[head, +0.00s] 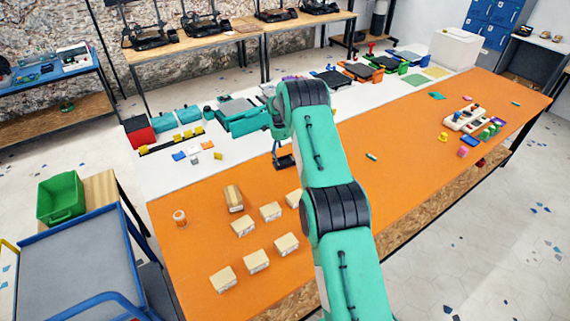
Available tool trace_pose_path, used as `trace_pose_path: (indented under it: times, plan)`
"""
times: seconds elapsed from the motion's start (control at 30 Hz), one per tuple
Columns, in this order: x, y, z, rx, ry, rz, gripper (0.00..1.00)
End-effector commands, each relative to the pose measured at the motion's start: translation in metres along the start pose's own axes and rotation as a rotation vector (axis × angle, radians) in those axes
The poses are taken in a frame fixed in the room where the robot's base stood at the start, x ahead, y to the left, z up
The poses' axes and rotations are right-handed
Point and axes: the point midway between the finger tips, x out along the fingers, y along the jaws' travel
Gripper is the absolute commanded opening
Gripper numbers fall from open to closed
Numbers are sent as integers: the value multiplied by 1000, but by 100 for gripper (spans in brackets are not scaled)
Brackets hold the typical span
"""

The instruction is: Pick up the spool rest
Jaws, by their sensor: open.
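I cannot pick out the spool rest with certainty in the head view; the small items are too small to tell. My gripper (284,162), dark and partly hidden by my green arm, hangs over the work table near the line between its white and orange parts. It is open, and I see nothing held in it. A brown block with a darker top (233,198) lies on the orange surface to the left of my gripper. A small orange-and-white cylinder (180,216) stands further left.
Several pale boxes (257,261) sit on the orange table top (410,170). A white holder with small parts (466,118) is at the right. Teal and dark items (236,113) line the white strip. A blue cart (70,262) stands at the left. The orange middle is mostly clear.

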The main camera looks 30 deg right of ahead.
Motion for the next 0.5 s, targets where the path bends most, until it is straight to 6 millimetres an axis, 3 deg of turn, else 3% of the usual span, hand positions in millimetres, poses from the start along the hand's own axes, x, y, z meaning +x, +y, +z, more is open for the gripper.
trace_pose_path:
  times: [0.33, 0.5]
  plan:
    - [37, 0, 0, 0, 0, 2, 93]
    - [46, 0, 0, 0, 0, 0, 93]
